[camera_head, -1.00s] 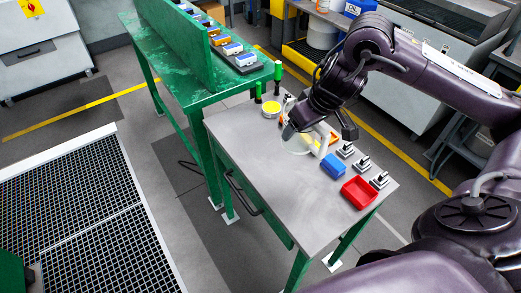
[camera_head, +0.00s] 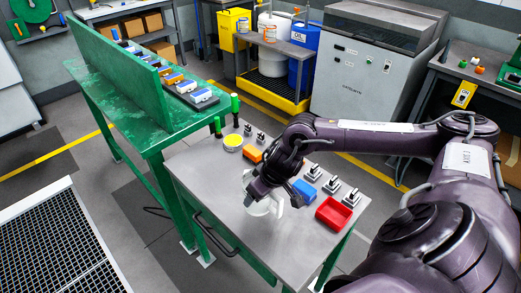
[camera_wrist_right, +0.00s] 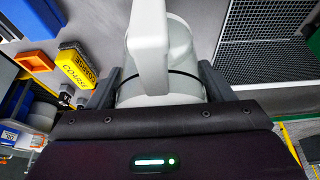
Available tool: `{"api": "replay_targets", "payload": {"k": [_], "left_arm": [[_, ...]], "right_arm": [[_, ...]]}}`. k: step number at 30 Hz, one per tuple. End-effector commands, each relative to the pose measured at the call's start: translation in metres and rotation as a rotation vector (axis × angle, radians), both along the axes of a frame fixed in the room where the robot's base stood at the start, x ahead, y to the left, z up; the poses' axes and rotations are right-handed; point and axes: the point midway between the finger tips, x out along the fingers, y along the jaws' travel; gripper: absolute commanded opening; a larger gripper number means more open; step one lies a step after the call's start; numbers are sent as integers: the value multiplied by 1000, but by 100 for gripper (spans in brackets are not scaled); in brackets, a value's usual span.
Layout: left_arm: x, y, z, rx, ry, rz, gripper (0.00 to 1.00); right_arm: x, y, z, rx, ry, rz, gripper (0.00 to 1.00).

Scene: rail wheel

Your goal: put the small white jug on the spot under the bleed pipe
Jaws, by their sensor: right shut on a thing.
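The small white jug (camera_head: 259,208) is over the front part of the grey table (camera_head: 205,180) in the head view. My right gripper (camera_head: 258,194) is shut on it. In the right wrist view the jug (camera_wrist_right: 187,50) stands between the two dark fingers, its white handle facing the camera. I cannot tell whether its base touches the table. My left gripper is out of view. I cannot make out the bleed pipe or the spot under it for certain.

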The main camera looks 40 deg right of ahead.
Motion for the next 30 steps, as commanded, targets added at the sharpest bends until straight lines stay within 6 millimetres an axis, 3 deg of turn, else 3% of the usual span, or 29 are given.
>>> {"api": "replay_targets", "payload": {"k": [9,21,22,26,30], "left_arm": [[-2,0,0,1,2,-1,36],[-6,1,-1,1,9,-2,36],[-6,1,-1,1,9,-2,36],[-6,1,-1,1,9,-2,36],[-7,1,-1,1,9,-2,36]], "right_arm": [[-1,0,-41,0,2,0,48],[0,0,-45,1,0,0,48],[0,0,-45,1,1,0,78],[0,0,-45,0,1,0,95],[0,0,-45,0,1,1,96]]}}
